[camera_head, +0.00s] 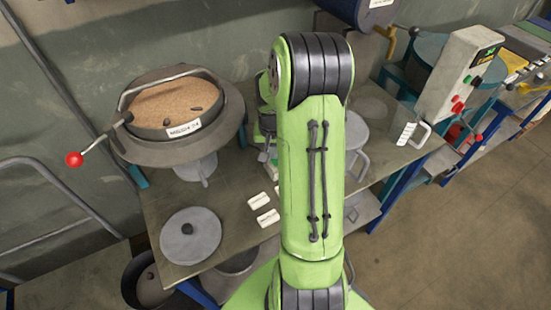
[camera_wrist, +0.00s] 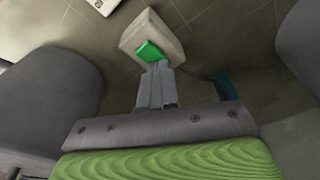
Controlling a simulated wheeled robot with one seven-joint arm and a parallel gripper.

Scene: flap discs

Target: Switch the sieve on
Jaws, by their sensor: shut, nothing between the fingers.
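The sieve (camera_head: 165,108) stands at the back left of the bench in the head view. It is a round grey pan of brown grains with a white label on its front. A lever with a red ball (camera_head: 74,159) sticks out at its left. In the wrist view a pale grey box (camera_wrist: 150,30) bears a green switch (camera_wrist: 150,51). My gripper (camera_wrist: 157,68) is shut and empty, with its fingertips right at the lower edge of the green switch. I cannot tell whether they touch it.
A grey lid (camera_head: 190,236) and two small white labels (camera_head: 262,209) lie on the bench (camera_head: 225,205). A clear jug (camera_head: 408,130) stands on its right part. A control box with red and green buttons (camera_head: 461,75) is farther right. Large dark rounded shapes flank my gripper in the wrist view.

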